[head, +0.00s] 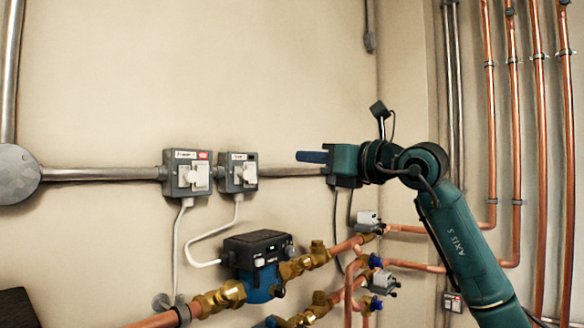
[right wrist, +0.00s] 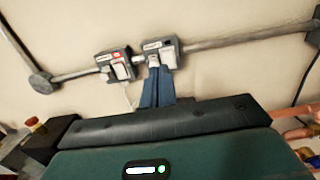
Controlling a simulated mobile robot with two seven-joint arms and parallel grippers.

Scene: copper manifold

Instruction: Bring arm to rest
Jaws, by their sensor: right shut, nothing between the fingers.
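My right gripper (head: 312,157) is in the head view, in front of the wall and to the right of two grey switch boxes. Its blue fingers point left and are shut with nothing between them. In the right wrist view the fingers (right wrist: 157,87) show together, in line with the right-hand box. The right arm (head: 462,245) comes in from the lower right. My left gripper is not in the head view.
The left switch box (head: 187,174) and right switch box (head: 238,172) sit on a wall conduit (head: 100,174). Below are a blue-and-black pump (head: 258,262), brass fittings (head: 222,298) and copper pipes (head: 410,266). Vertical copper pipes (head: 541,130) stand at the right.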

